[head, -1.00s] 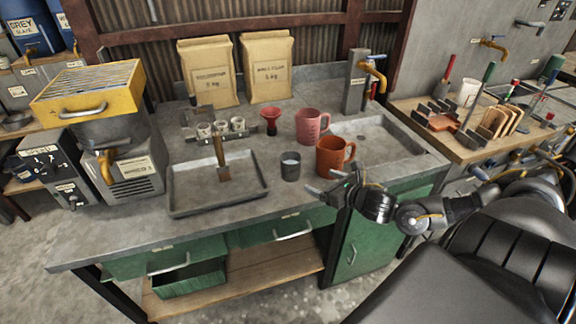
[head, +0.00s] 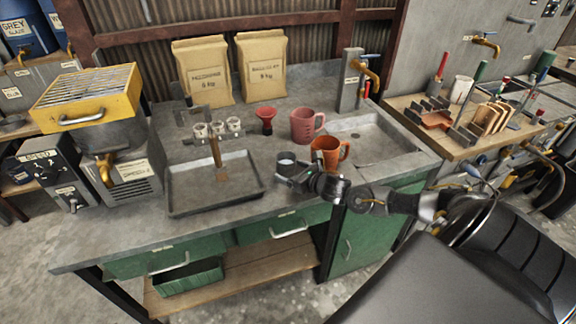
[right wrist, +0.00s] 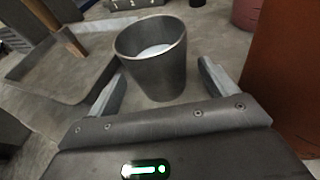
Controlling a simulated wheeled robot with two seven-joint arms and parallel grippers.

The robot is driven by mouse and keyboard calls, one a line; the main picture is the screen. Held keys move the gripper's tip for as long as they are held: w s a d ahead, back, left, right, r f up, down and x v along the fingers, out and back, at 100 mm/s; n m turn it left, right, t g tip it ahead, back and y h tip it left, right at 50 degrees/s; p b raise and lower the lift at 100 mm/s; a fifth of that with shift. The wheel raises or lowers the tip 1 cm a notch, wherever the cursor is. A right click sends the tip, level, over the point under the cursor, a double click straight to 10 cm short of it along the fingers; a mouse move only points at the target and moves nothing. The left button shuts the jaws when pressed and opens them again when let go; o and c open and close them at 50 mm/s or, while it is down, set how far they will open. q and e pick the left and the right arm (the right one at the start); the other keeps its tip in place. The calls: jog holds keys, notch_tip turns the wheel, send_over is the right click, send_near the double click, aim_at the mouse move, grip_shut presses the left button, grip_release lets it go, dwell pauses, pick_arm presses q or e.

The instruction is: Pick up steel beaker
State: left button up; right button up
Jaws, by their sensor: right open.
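The steel beaker (head: 286,160) stands upright on the grey workbench, beside the orange mug and right of the metal tray. In the right wrist view the beaker (right wrist: 154,72) is a dark grey tapered cup with something whitish inside. My right gripper (head: 288,180) is at the near side of the beaker, and its hand partly hides the beaker's lower part in the head view. In the right wrist view the open fingers (right wrist: 158,88) are spread to either side of the beaker's lower part, with gaps to it. My left gripper is not in view.
The orange mug (head: 328,152) stands close on the right, with a pink jug (head: 303,126) behind it. The metal tray (head: 178,205) with a brush (head: 216,155) lies on the left. A red funnel-like piece (head: 266,118) and small cups stand behind. A sink (head: 385,150) is at right.

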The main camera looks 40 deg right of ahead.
jog(key=shift+w+f, duration=0.1)
jog(key=shift+w, duration=0.2)
jog(key=shift+c, duration=0.4)
jog(key=c, duration=1.2)
